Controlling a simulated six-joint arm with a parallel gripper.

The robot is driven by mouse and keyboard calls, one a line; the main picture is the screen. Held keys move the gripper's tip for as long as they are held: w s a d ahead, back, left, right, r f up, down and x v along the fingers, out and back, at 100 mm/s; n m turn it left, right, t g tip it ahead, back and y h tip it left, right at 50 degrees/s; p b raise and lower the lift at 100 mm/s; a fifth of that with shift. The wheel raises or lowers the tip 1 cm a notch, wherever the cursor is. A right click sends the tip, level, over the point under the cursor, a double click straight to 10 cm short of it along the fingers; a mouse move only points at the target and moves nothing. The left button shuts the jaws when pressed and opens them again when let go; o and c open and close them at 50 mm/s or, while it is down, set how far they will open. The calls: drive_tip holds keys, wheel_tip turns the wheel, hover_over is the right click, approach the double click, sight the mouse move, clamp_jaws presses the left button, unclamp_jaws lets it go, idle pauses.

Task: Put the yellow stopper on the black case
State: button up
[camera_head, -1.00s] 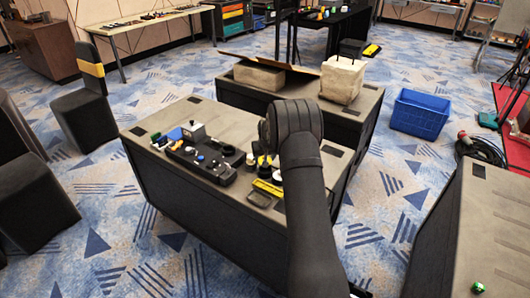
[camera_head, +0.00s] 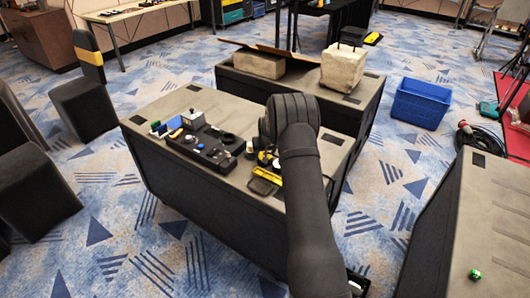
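A long black case (camera_head: 205,148) with small round parts on top lies on the near grey-topped cabinet. It may be the task's black case. A small yellow spot (camera_head: 262,157), possibly the yellow stopper, shows among small dark and white items right of it, beside my arm. It is too small to be sure. A flat yellow item (camera_head: 268,176) lies just nearer. My dark arm rises from the bottom and bends over the cabinet's right part, hiding what is behind it. My gripper is hidden, so I cannot see whether it holds anything.
The near cabinet top (camera_head: 160,103) also holds a grey box (camera_head: 193,118) and small blue and green items. A second cabinet behind bears a beige block (camera_head: 343,68) and an open carton (camera_head: 259,65). A blue crate (camera_head: 420,103) stands on the carpet. Another cabinet (camera_head: 485,215) is at right.

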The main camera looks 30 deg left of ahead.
drive_tip(key=shift+f, duration=0.35)
drive_tip(key=o, duration=1.1)
drive_tip(key=shift+r, duration=0.1)
drive_tip(key=v, duration=1.7)
drive_tip(key=x, duration=1.7)
